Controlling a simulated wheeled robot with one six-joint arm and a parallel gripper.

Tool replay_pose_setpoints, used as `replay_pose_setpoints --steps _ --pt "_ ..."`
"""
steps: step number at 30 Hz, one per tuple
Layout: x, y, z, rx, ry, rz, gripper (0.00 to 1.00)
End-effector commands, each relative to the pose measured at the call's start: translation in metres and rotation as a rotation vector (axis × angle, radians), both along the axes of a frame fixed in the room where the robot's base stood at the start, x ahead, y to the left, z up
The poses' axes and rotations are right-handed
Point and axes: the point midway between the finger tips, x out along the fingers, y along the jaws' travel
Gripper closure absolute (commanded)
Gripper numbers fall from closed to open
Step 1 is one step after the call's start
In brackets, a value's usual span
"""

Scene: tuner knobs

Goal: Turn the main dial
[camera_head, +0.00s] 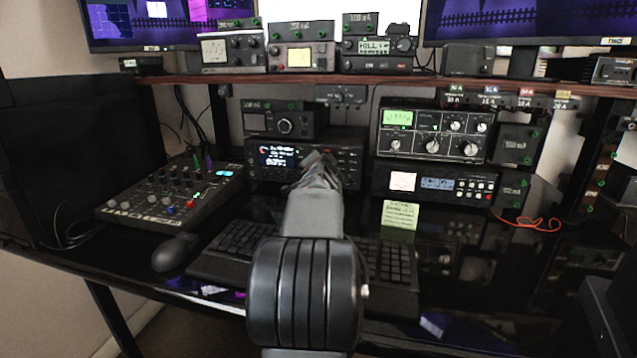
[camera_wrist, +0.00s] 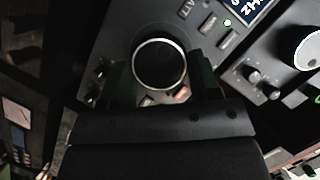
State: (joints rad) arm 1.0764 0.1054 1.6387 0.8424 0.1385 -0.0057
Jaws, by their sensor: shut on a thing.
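The main dial (camera_wrist: 160,64) is a round dark knob with a bright silver rim in the wrist view. It sits on the front panel of a black radio (camera_head: 262,172), whose lit display (camera_head: 277,157) shows left of my arm in the head view. My gripper (camera_wrist: 163,78) has one dark finger on each side of the dial and is shut on it. My arm and gripper hide the dial there.
A keyboard (camera_head: 232,246) and a mouse (camera_head: 174,253) lie below my arm. A mixer (camera_head: 170,195) stands left. A tuner unit (camera_head: 433,131) and another radio (camera_head: 436,187) stand right, with a yellow note (camera_head: 400,214) in front. A shelf (camera_head: 400,81) runs above.

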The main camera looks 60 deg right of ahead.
Motion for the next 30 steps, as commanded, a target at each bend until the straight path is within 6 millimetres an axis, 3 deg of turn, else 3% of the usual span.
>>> replay_pose_setpoints --steps 1,15,30 --pt "0.0 0.0001 -0.0106 0.011 -0.039 0.001 0.67" --pt "-0.001 -0.0003 -0.005 0.111 -0.342 0.002 0.67" --pt "-0.0008 -0.0002 -0.0042 0.139 -0.433 0.003 0.67"
